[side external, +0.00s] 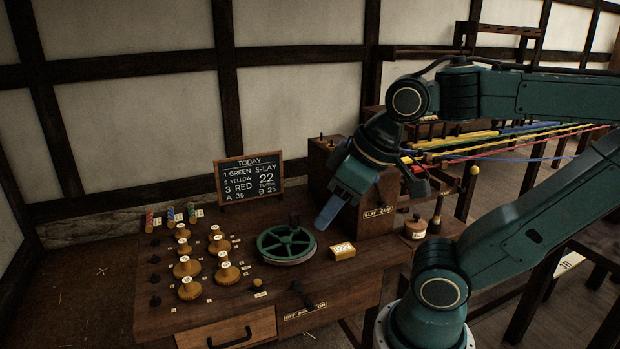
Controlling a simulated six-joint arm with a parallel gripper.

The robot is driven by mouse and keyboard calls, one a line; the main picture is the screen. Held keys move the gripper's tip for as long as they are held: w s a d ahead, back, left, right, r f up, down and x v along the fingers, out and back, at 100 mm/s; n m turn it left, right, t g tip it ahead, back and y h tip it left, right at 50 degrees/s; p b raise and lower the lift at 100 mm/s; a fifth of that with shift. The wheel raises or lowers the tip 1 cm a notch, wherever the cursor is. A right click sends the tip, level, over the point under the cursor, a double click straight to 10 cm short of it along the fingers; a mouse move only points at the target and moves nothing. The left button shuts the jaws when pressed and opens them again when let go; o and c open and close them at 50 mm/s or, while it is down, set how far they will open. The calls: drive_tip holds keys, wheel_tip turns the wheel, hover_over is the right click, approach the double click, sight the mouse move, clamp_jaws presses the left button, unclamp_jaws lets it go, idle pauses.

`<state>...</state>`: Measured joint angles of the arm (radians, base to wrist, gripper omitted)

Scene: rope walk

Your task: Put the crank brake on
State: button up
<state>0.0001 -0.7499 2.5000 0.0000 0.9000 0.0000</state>
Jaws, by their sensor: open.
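The crank brake lever (301,294) is a short dark handle on the front of the wooden bench, above a plate (304,312) that reads OFF, BRK, ON. Its knob leans up and to the left, toward the OFF end. The green spoked crank wheel (287,244) lies on the bench top behind it, with a dark upright handle at its back edge. My gripper (372,206) is open, with its blue finger pointing down in front of the wooden housing, above and behind the lever. It is apart from the lever. Its other finger is partly hidden; nothing shows between the fingers.
A yellow counter box (342,251) sits right of the wheel. Several wooden bobbin-like pieces (188,267) stand at the left. A slate (249,178) stands behind. The wooden housing (325,158) is behind my gripper; coloured strands (510,138) run off to the right.

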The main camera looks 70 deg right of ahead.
drive_tip(key=shift+w, duration=0.1)
drive_tip(key=c, duration=0.7)
drive_tip(key=shift+w, duration=0.15)
clamp_jaws()
drive_tip(key=w+d+f+n+g+h, duration=0.1)
drive_tip(key=w+d+f+n+g, duration=0.15)
drive_tip(key=w, duration=0.55)
drive_tip(key=w+d+f+n+g+h, duration=0.1)
drive_tip(key=w+f+n+g, duration=0.1)
drive_tip(key=w+f, duration=0.4)
drive_tip(key=w+d+f+n+g+h, duration=0.1)
drive_tip(key=w+f+g, duration=0.4)
drive_tip(key=f, duration=0.8)
drive_tip(key=w+n, duration=0.1)
drive_tip(key=w, duration=0.1)
drive_tip(key=shift+w+f, duration=0.25)
drive_tip(key=shift+w, duration=0.05)
